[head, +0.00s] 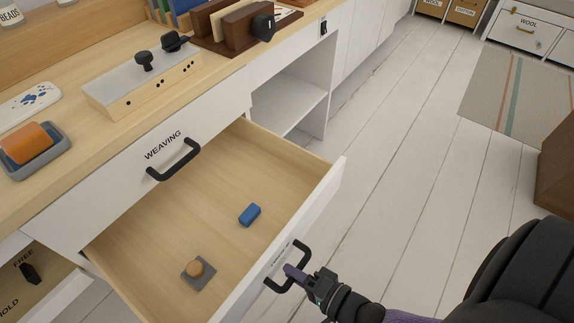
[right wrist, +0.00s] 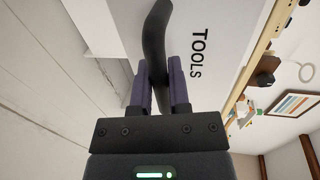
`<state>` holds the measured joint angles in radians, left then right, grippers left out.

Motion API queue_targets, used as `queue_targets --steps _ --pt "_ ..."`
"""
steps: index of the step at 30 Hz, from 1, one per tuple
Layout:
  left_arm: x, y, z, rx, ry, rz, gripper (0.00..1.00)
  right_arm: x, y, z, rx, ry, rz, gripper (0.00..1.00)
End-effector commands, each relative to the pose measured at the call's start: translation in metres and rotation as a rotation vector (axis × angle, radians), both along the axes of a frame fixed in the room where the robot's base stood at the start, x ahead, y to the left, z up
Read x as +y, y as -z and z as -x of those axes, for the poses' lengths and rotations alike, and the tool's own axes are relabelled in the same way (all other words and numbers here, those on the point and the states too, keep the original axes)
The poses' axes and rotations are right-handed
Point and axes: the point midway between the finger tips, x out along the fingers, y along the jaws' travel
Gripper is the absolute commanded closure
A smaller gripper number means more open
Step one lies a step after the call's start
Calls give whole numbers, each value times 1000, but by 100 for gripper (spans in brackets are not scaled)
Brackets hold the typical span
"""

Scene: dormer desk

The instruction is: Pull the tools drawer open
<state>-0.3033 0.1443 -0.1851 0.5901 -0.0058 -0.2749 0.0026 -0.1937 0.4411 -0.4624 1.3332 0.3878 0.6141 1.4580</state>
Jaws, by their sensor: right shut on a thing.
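The tools drawer (head: 160,220) stands pulled well out under the desk, below the drawer marked WEAVING. Its white front carries a black bar handle (head: 275,281); the word TOOLS shows on the front in the right wrist view (right wrist: 222,30). My right gripper (head: 293,271) has its purple fingers on the handle. In the right wrist view the fingers (right wrist: 164,82) are on either side of the black handle (right wrist: 155,40), shut on it. My left gripper is not in view.
The WEAVING drawer above is shut, with a black handle (head: 173,160). Another open drawer or bin (head: 40,290) is at the lower left.

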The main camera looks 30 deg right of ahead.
Motion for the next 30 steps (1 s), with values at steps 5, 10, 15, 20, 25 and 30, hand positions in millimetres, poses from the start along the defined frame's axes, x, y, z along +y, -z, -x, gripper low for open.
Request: queue_targets --steps 5,10,15,20,25,30 --pt "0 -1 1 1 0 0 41 -2 1 4 3 1 1 100" --pt "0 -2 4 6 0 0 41 -2 1 4 3 1 1 100" --pt "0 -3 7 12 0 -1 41 -2 1 4 3 1 1 76" --pt "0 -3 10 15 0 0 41 -2 1 4 2 0 1 45" --pt "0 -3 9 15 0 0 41 -2 0 4 1 0 0 45" --pt "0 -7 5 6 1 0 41 -5 -3 12 1 0 1 45"
